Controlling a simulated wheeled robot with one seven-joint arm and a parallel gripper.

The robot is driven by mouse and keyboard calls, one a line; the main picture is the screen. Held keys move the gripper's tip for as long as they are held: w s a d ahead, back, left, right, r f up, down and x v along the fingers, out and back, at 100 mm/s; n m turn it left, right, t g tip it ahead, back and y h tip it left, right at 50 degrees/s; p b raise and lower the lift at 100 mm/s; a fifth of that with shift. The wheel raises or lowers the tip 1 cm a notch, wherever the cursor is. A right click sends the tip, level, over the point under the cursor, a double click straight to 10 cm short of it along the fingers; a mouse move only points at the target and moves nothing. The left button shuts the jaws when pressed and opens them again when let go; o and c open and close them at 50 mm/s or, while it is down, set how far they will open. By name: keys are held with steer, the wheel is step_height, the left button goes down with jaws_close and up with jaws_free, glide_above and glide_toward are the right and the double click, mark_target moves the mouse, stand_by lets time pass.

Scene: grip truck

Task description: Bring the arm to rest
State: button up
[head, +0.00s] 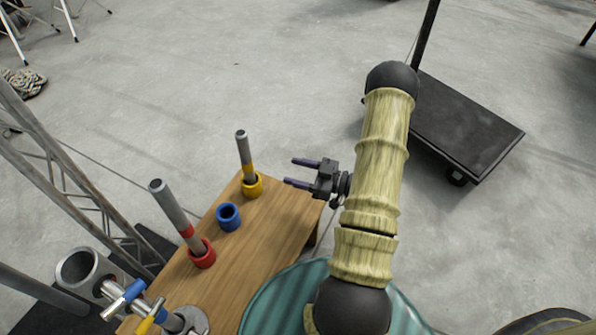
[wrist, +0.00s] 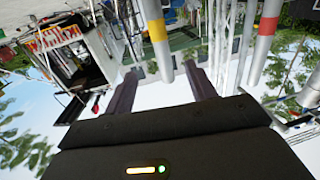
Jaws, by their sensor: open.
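My gripper (head: 290,171) is open in the head view, with its two dark fingers pointing left, and nothing is between them. It is near the back right corner of the wooden bench (head: 252,243), to the right of the yellow-banded rod (head: 243,152) and apart from it.
The yellow-banded rod stands in a yellow cup (head: 253,188). The red-banded rod stands in a red cup (head: 203,257). A blue cup (head: 228,218) between them looks empty. A lattice truss (head: 70,175) is at left. A dark cart (head: 463,125) is at right. Open floor lies behind.

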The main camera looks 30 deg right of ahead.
stand_by(0.3)
steer(key=w+a+r+m+g+h+p, duration=0.1)
steer(key=w+r+m+g+h+p, duration=0.4)
steer(key=r+h, duration=0.55)
steer(key=s+a+r+m+g+h+p, duration=0.1)
steer(key=s+a+r+m+g+p, duration=0.15)
steer(key=s+a+r, duration=0.4)
steer(key=s+a+r+m+g+h+p, duration=0.1)
steer(key=s+a+r+m+g, duration=0.2)
steer(key=s, duration=0.6)
step_height(320, 180, up, 38)
steer(key=n+p, duration=0.1)
steer(key=p, duration=3.6)
steer(key=shift+w+a, duration=0.25)
steer(key=shift+n, duration=0.25)
